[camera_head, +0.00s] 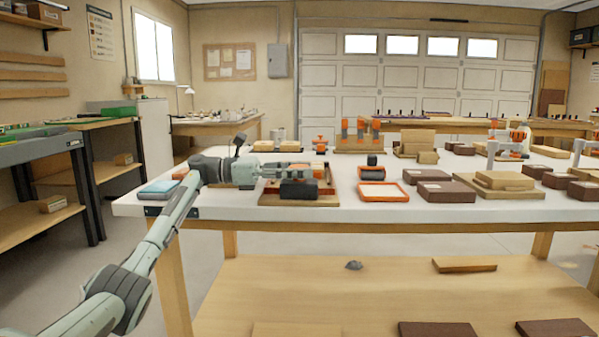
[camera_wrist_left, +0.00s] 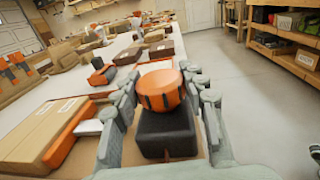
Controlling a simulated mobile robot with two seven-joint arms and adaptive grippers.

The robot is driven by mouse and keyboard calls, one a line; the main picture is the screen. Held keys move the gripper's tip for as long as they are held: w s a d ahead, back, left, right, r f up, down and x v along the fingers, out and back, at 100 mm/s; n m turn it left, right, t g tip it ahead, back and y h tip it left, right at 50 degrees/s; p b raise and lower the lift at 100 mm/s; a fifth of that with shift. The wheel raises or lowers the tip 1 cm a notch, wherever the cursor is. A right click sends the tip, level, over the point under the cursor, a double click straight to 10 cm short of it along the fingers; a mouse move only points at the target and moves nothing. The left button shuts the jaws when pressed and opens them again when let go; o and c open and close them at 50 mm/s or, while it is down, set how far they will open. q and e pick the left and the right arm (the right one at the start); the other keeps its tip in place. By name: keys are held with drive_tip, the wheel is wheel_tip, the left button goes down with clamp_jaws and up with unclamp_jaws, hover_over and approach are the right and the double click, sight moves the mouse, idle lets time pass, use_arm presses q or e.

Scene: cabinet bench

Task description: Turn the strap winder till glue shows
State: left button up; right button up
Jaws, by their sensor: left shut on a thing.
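The strap winder shows in the left wrist view as an orange round knob (camera_wrist_left: 160,91) with dark ribs, above a black block (camera_wrist_left: 166,134). In the head view the black block (camera_head: 298,189) sits at the front edge of a wooden piece. My left gripper (camera_head: 300,172) reaches in from the left. In the left wrist view its fingers (camera_wrist_left: 162,88) stand on both sides of the orange knob, shut on it. I cannot make out any glue. The right gripper is not in view.
An orange-rimmed tray (camera_head: 383,191) and a dark brown box (camera_head: 446,192) lie to the right on the white bench (camera_head: 230,211). A blue-grey pad (camera_head: 158,190) lies at the bench's left end. More boxes stand farther right. The lower shelf (camera_head: 300,285) is mostly clear.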

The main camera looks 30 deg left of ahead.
use_arm(q)
drive_tip(key=shift+f, duration=0.1)
drive_tip(key=o, duration=1.2)
drive_tip(key=v, duration=1.2)
